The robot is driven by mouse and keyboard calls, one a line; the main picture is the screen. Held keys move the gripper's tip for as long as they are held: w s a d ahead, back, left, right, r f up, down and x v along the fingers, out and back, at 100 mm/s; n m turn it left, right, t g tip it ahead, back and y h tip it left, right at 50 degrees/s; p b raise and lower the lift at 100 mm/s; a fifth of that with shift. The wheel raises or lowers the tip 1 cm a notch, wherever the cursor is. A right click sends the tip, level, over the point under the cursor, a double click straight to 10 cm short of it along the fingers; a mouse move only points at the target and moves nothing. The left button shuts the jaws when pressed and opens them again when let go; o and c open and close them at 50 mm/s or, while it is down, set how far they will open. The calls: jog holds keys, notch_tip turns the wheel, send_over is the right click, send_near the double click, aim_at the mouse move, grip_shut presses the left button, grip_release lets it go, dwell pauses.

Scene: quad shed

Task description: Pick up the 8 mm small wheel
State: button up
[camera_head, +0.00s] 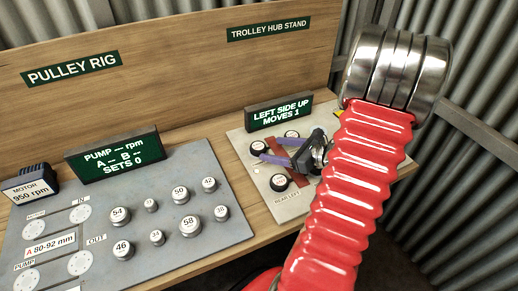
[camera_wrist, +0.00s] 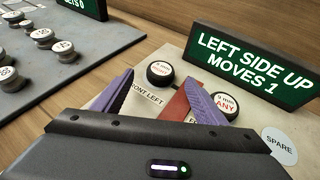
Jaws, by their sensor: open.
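A small black wheel with a white face (camera_wrist: 160,74) stands at the front-left place of the trolley hub stand. It also shows in the head view (camera_head: 258,148); its print is too small to read. My gripper (camera_wrist: 160,79) is open, its two purple fingers apart and pointing toward this wheel, one on each side in the picture. In the head view my gripper (camera_head: 266,148) is low over the stand, close to that wheel. I cannot tell whether the fingers touch it. A second black wheel (camera_wrist: 225,104), marked "9 mm ANY", is beside the right finger. No readable label says 8 mm.
The stand board (camera_head: 294,207) carries a red bar and another wheel (camera_head: 279,183) near "REAR LEFT". A sign (camera_wrist: 251,60) reading "LEFT SIDE UP, MOVES 1" stands behind. A white "SPARE" disc (camera_wrist: 280,146) is at right. The pulley rig panel (camera_head: 165,225) with several metal pulleys lies left.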

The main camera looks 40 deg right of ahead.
aim_at(260, 147)
jog(key=shift+x, duration=1.6)
jog(key=shift+w, duration=0.1)
jog(key=shift+x, duration=2.5)
jog(key=shift+d, duration=0.15)
jog(key=shift+c, duration=0.3)
jog(key=c, duration=1.1)
